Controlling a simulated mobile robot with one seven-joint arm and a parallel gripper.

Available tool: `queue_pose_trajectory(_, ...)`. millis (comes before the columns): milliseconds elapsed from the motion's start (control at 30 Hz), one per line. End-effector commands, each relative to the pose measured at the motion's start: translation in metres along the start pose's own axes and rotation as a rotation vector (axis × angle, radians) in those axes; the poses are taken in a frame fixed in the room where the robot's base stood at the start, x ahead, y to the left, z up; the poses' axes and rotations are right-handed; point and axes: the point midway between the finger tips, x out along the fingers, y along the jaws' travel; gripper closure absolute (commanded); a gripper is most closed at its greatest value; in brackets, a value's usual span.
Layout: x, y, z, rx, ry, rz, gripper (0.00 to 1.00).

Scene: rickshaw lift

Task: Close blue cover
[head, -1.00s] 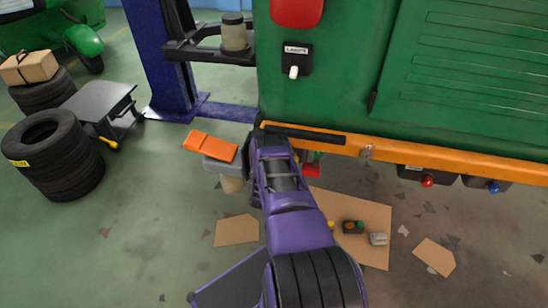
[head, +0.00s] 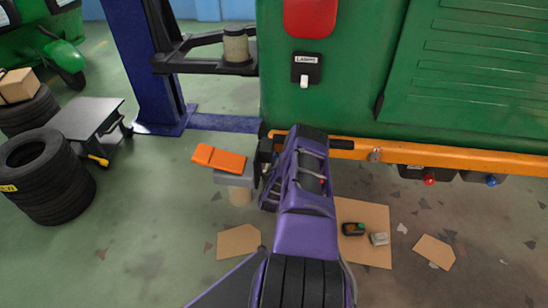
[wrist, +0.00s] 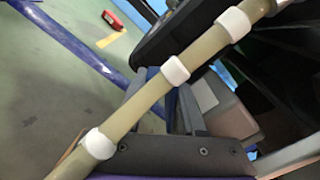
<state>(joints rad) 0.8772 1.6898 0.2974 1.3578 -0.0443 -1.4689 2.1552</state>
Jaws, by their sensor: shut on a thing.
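A blue knob (head: 492,181) shows on a dark box (head: 478,176) under the orange rail of the green vehicle, at the right of the head view. I cannot make out a separate blue cover. My purple arm reaches up to the left part of the orange rail, far left of that box. In the wrist view my gripper (wrist: 180,78) has dark fingers closed at a black part (wrist: 205,28); its identity is unclear. A pale tube with white bands (wrist: 145,100) crosses in front and partly hides the fingers. My arm hides the gripper's contact in the head view.
A red knob (head: 429,179) sits left of the blue one. The green vehicle (head: 345,95) fills the upper right, with a lamp switch (head: 306,70). A blue lift post (head: 148,65) and stacked tires (head: 45,178) stand left. Cardboard (head: 365,225) lies on the floor.

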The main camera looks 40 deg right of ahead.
Motion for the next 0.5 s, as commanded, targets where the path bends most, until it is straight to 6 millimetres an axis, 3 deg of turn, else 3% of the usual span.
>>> queue_pose_trajectory(500, -0.0035, -0.0073, -0.0010, 0.271, 0.007, 0.012, 1.00)
